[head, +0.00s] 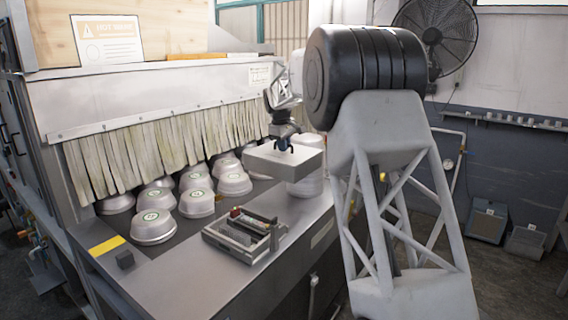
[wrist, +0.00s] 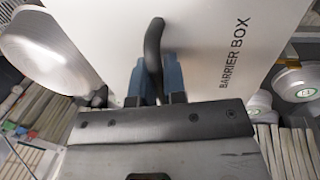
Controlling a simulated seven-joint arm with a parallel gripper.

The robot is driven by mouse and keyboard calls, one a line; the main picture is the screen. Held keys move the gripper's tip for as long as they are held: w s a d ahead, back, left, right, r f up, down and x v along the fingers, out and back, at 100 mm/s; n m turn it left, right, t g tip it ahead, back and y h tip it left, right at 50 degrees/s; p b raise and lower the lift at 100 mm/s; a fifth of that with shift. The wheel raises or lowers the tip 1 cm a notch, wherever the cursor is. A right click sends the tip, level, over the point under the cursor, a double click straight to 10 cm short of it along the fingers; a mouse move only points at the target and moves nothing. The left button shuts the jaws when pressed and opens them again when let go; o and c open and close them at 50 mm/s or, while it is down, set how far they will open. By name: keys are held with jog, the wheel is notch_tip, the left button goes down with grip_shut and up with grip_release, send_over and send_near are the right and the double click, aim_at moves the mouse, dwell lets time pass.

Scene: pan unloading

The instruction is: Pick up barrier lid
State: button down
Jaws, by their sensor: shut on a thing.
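The barrier lid (head: 270,160) is a white rectangular slab, held in the air over the far right part of the metal counter. In the wrist view the lid (wrist: 105,28) fills the upper middle, with "BARRIER BOX" printed on it and a black curved handle (wrist: 154,42). My gripper (head: 285,143) is above the lid with its dark fingers at the handle. In the wrist view my gripper (wrist: 152,80) has blue fingers shut on the handle.
Several upturned metal pans (head: 153,226) with green labels stand on the counter before a strip curtain (head: 150,150). A grey compartment tray (head: 240,238) stands at the counter's front edge. A round pale object (head: 307,188) stands below the lid, partly hidden. The front left counter is mostly clear.

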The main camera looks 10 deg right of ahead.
notch_tip(320, 180, up, 10)
jog(key=shift+f, duration=0.1)
dwell(0.5)
